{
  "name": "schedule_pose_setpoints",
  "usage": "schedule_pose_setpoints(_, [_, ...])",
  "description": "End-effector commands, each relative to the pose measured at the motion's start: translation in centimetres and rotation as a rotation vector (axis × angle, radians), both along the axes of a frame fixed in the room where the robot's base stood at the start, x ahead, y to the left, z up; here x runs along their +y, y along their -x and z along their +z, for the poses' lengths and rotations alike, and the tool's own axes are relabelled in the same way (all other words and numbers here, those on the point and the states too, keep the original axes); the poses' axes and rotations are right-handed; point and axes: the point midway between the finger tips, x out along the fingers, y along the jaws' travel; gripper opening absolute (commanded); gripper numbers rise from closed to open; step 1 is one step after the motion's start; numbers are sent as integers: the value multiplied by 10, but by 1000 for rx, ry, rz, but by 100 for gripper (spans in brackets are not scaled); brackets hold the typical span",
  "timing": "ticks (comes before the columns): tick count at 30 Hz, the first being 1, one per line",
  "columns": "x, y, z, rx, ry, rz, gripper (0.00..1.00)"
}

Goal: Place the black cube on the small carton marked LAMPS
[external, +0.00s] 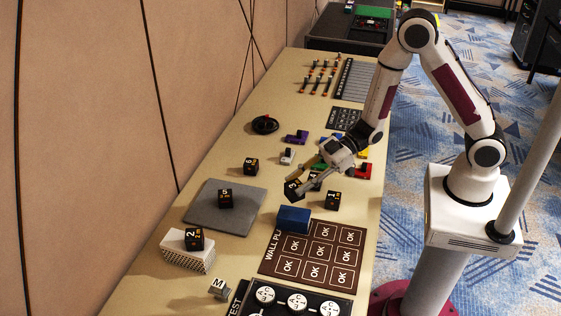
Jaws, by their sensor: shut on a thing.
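My gripper (305,186) is low over the middle of the table, shut on a black numbered cube (293,188), which looks tilted at the fingertips. Another black cube (316,178) shows partly behind the fingers. More black cubes stand apart: one marked 6 (251,166), one marked 5 (225,198) on a grey mat (246,211), one marked 1 (333,200), and one marked 2 (194,239). The cube marked 2 sits on a small white carton (184,259) at the lower left. I cannot read LAMPS on any carton.
A blue block (293,219) stands just in front of my gripper, at the edge of a brown OK board (313,257). Purple (297,136) and red (364,171) pieces lie farther back. A small M block (219,287) is near the carton.

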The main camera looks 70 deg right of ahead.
Motion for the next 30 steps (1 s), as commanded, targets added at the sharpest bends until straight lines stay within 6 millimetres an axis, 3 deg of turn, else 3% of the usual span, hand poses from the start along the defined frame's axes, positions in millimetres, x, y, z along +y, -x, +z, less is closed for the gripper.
schedule_pose_setpoints(8, [0, 0, -24, 1, -1, 0, 10])
schedule_pose_setpoints(23, [0, 0, -28, -1, 0, 0, 10])
schedule_pose_setpoints(30, [0, 0, -41, 2, -1, 0, 10])
